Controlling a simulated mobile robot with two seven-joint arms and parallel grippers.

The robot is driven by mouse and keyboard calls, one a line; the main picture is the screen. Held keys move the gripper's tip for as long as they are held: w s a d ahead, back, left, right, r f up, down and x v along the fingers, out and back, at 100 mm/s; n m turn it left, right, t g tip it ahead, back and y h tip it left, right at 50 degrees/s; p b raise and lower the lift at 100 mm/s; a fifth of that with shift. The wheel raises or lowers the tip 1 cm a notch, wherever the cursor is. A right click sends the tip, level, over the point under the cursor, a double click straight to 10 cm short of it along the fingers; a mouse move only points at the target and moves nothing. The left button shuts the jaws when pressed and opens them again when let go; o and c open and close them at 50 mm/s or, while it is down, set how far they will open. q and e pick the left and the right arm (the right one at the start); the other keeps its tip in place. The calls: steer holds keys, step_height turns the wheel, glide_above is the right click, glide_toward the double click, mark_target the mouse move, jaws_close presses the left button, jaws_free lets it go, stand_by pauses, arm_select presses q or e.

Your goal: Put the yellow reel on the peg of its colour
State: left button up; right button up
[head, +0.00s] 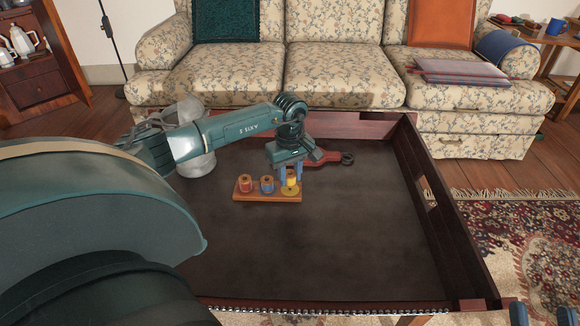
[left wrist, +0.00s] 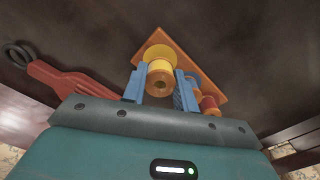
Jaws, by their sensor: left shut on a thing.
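The yellow reel (head: 291,183) is at the right end of a small wooden peg board (head: 268,197). My left gripper (head: 290,177) points down and is shut on it, a blue finger on each side. In the left wrist view the reel (left wrist: 160,72) sits between the fingers, over a wider yellow disc (left wrist: 168,52) at the board. The peg is hidden, and I cannot tell whether the reel rests fully down. A blue reel (head: 267,184) and a red reel (head: 245,183) stand on the board to its left. My right gripper (head: 542,314) is open and empty at the bottom right.
The board lies on a dark sunken tabletop with a raised wooden rim (head: 432,200). A red tool with a dark ring end (head: 330,157) lies just behind the board. The tabletop in front and to the right is clear. A floral sofa (head: 330,75) stands behind.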

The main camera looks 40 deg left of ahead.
arm_select(q)
steer(key=shift+f, duration=0.4)
arm_select(e)
steer(key=shift+f, duration=0.3)
arm_select(q)
steer(key=o, duration=1)
arm_select(e)
steer(key=shift+f, duration=0.1)
arm_select(q)
steer(key=shift+r, duration=0.7)
step_height(320, 180, up, 6)
steer(key=p, duration=0.2)
steer(key=shift+f+p, duration=0.2)
steer(key=shift+p, duration=0.15)
step_height(320, 180, up, 6)
steer(key=shift+r+p, duration=0.1)
steer(key=shift+p, duration=0.9)
arm_select(e)
steer(key=shift+s+d+r+g+h, duration=0.2)
steer(key=shift+r+g+h, duration=0.25)
steer(key=shift+h, duration=0.15)
